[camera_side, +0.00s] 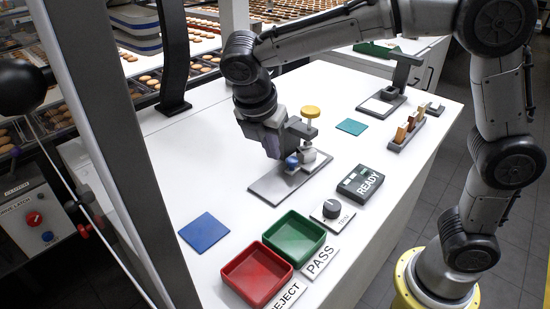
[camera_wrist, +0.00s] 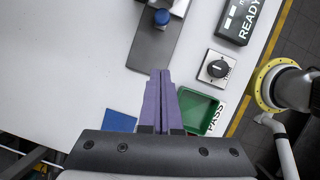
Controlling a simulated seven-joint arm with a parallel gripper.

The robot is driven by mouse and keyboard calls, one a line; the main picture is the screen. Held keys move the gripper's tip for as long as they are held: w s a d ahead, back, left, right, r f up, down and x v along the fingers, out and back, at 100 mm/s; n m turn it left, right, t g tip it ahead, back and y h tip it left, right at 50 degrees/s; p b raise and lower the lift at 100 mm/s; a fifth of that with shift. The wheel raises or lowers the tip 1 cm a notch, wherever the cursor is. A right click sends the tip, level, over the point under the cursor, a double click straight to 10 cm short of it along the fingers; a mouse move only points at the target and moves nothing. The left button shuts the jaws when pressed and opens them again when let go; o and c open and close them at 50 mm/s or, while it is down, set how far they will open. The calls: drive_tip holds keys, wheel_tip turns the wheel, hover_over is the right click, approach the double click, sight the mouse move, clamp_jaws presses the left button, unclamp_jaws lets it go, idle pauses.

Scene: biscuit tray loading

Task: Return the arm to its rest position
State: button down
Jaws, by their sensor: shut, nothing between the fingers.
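My gripper (camera_wrist: 162,75) shows in the wrist view with its two purple fingers together, shut and empty. In the side view my gripper (camera_side: 272,150) hangs over the left part of a grey plate (camera_side: 268,188) on the white table. A small fixture with a blue knob (camera_side: 292,161) and a yellow round top (camera_side: 310,112) stands on that plate, just right of the fingers. The blue knob also shows in the wrist view (camera_wrist: 161,17), beyond the fingertips. Whether the fingers touch the fixture cannot be told. My arm reaches in from the right, bent at the elbow.
A red tray (camera_side: 257,275), a green tray (camera_side: 294,238), a blue square (camera_side: 204,232), a black dial (camera_side: 331,209) and a READY box (camera_side: 360,184) lie at the front. A teal square (camera_side: 351,127) and a small rack (camera_side: 407,130) lie farther back. A dark post (camera_side: 173,60) stands left.

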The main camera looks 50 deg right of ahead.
drive_tip(key=s+d+r+m+t+y, duration=0.2)
drive_tip(key=s+d+r+m, duration=0.45)
drive_tip(key=s+d, duration=0.35)
drive_tip(key=s+f+m+t+y, duration=0.2)
drive_tip(key=s+f+m, duration=0.4)
drive_tip(key=s+m, duration=0.4)
drive_tip(key=m, duration=0.4)
drive_tip(key=shift+s+a, duration=0.3)
